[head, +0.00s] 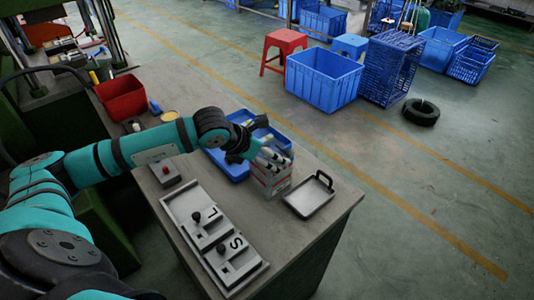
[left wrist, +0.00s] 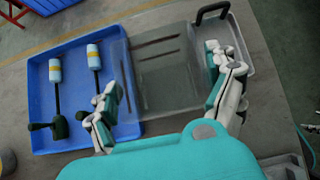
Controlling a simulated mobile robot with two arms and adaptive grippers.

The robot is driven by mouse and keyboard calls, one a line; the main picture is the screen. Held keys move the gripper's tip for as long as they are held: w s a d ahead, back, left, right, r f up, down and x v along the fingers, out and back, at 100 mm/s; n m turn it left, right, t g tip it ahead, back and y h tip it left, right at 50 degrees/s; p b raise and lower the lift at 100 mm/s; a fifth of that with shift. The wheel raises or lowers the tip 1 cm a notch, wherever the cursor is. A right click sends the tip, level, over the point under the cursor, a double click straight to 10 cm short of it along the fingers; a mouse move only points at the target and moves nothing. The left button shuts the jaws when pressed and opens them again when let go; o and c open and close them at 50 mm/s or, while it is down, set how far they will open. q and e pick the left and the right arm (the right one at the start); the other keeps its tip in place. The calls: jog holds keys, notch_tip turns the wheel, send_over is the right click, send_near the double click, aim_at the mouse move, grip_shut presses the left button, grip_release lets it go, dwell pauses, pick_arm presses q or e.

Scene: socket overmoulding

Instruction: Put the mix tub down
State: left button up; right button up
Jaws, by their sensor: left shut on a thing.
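The mix tub, a pale box with red markings (head: 272,184), is at the bench's right end, between the blue tray and the metal tray. My left gripper (head: 268,160) reaches down over it from the left and is shut on it. In the left wrist view the tub (left wrist: 163,72) looks grey and see-through, with dark slots, and sits between the two spread fingers (left wrist: 167,88). Whether its base touches the bench cannot be told. My right gripper is not in view.
The blue tray (head: 231,171) holds two dark-handled tools (left wrist: 95,72). A metal tray with a black handle (head: 309,199) lies close on the tub's right. A plate with lettered blocks (head: 217,235) lies nearer. A red bin (head: 122,98) stands at the far left of the bench.

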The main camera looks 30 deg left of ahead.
pick_arm(q)
jog(key=shift+f, duration=0.15)
jog(key=o, duration=1.4)
